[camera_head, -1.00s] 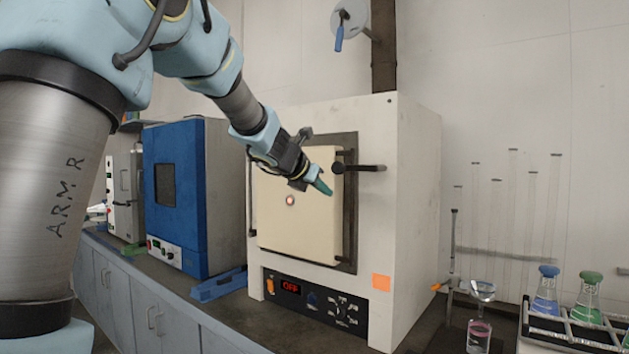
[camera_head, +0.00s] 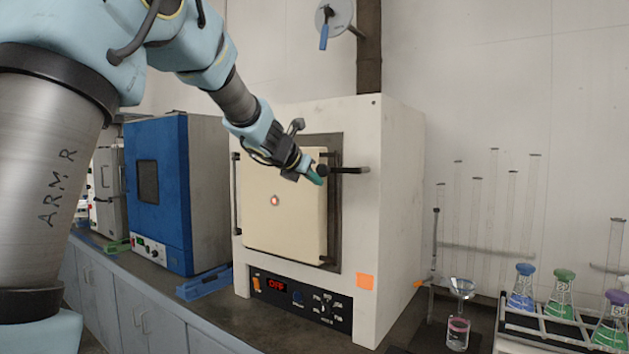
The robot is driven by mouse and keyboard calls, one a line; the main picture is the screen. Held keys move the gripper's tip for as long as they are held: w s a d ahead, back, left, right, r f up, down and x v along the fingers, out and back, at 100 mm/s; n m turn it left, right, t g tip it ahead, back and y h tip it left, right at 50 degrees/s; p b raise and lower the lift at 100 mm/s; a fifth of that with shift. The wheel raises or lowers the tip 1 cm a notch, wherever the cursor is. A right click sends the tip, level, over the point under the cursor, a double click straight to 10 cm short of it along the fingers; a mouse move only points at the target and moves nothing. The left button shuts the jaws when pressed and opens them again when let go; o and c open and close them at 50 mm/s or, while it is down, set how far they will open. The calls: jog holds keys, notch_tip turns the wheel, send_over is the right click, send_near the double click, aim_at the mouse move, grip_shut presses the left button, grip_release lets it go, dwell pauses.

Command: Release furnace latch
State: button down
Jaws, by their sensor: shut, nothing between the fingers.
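The furnace (camera_head: 398,205) is a large cream box on the bench. Its cream door (camera_head: 285,225) is closed in a dark frame, with a small lit round window. The black latch handle (camera_head: 347,170) sticks out at the upper right of the door, roughly level. My gripper (camera_head: 317,179) is shut and empty, with its green fingertips at the latch's left end, by its round dark knob. I cannot tell whether the fingertips touch it. The display on the front panel (camera_head: 303,301) reads OFF.
A blue oven (camera_head: 158,190) stands to the left, with a blue tray-like piece (camera_head: 205,284) between it and the furnace. Glassware and a rack of coloured flasks (camera_head: 545,322) stand at the right. A flue pipe (camera_head: 369,60) rises behind the furnace.

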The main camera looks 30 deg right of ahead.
aim_at(318, 166)
jog(key=shift+w+r+m+t, duration=0.1)
jog(key=shift+r+m+t, duration=0.25)
jog(key=shift+r, duration=0.2)
notch_tip(318, 166, up, 3)
jog(key=shift+f+m+t+y, duration=0.1)
jog(key=shift+m+t+y, duration=0.4)
jog(key=shift+m+t, duration=0.55)
jog(key=s+d+r+m+t+b, duration=0.2)
jog(key=s+d+r+m+t, duration=0.2)
jog(key=s+r+m, duration=0.3)
jog(key=shift+s+m+t, duration=0.2)
jog(key=shift+m+t, duration=0.2)
jog(key=shift+m, duration=0.3)
jog(key=shift+s+f, duration=0.1)
